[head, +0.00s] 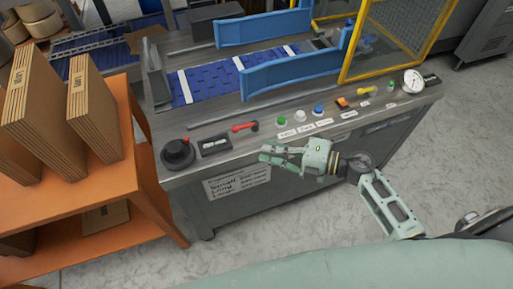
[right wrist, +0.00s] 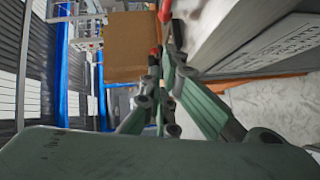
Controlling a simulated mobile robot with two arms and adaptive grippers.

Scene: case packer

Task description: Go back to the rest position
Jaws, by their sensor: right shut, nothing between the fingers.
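My right gripper (head: 264,153) is pale green and hangs in front of the case packer's control panel (head: 300,120). Its arm comes in from the lower right, and its fingers point left. The fingers are shut with nothing between them. In the right wrist view the fingers (right wrist: 165,35) come together near the top centre. The right gripper looks apart from the panel's knobs and buttons in the head view. My left gripper is not in view.
Along the panel are a black knob (head: 178,153), a red-handled lever (head: 244,127), several buttons and a gauge (head: 413,80). Behind lies a blue conveyor (head: 212,83) between blue rails. An orange shelf (head: 120,188) with flat cartons (head: 92,108) stands at left. Grey floor (head: 300,222) is clear in front.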

